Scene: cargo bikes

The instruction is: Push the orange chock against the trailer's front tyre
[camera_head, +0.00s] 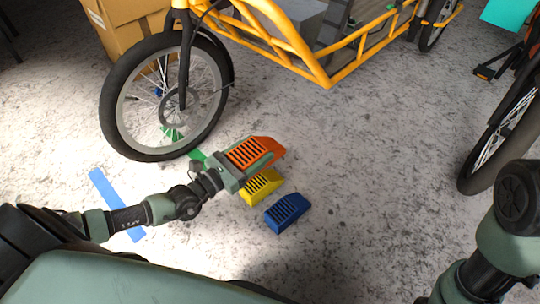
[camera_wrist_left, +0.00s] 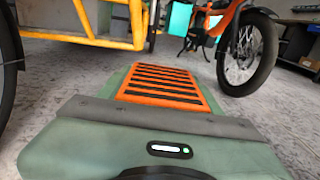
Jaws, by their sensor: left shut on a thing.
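My left gripper (camera_head: 243,162) is shut on the orange chock (camera_head: 263,150), a ribbed wedge, and its arm comes in from the left. In the left wrist view the orange chock (camera_wrist_left: 165,84) sits between the green fingers, with its ribbed face up. The front tyre (camera_head: 118,117) of the yellow-framed trailer (camera_head: 325,74) is up and left of the gripper. A gap of floor lies between that tyre and the chock. I cannot tell whether the chock touches the floor. My right gripper is outside the views; only its arm shows at lower right.
A yellow chock (camera_head: 262,187) and a blue chock (camera_head: 287,213) lie just below the orange one. A cardboard box (camera_head: 120,22) stands behind the tyre. Another bike's wheel (camera_head: 508,130) is at right; the floor between is clear.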

